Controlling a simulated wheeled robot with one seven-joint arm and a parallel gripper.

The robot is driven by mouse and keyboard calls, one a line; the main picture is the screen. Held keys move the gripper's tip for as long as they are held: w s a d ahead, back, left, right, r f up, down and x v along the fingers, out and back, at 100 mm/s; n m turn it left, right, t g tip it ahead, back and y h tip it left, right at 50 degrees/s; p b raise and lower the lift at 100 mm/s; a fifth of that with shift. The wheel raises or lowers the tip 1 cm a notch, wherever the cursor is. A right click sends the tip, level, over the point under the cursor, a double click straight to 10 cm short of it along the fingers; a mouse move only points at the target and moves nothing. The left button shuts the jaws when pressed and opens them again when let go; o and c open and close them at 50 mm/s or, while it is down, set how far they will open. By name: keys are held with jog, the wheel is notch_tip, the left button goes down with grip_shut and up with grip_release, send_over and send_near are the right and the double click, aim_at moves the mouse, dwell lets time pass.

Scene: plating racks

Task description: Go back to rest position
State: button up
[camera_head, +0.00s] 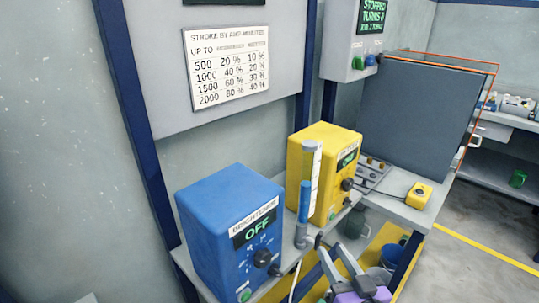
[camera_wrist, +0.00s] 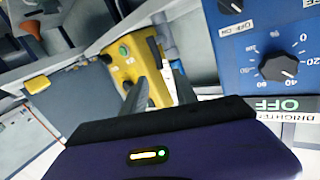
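My gripper (camera_head: 333,254) is at the lower middle of the head view, in front of the shelf with the control boxes. Its two grey fingers stand apart with nothing between them. In the wrist view my gripper (camera_wrist: 163,72) shows the same gap, with a yellow box behind it. The blue control box (camera_head: 230,225) with an OFF display stands left of my gripper. The yellow control box (camera_head: 322,170) stands behind it. My gripper appears apart from both boxes.
A small yellow box (camera_head: 419,195) lies on the bench at right, near a dark upright panel (camera_head: 415,115). A blue bucket (camera_head: 392,256) is below the bench. The floor (camera_head: 480,225) at right is open.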

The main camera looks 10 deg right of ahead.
jog(key=s+a+n+g+h+p, duration=0.1)
jog(key=s+g+p, duration=0.1)
jog(key=s, duration=3.4)
jog(key=shift+a, duration=0.25)
jog(key=shift+s+r, duration=0.1)
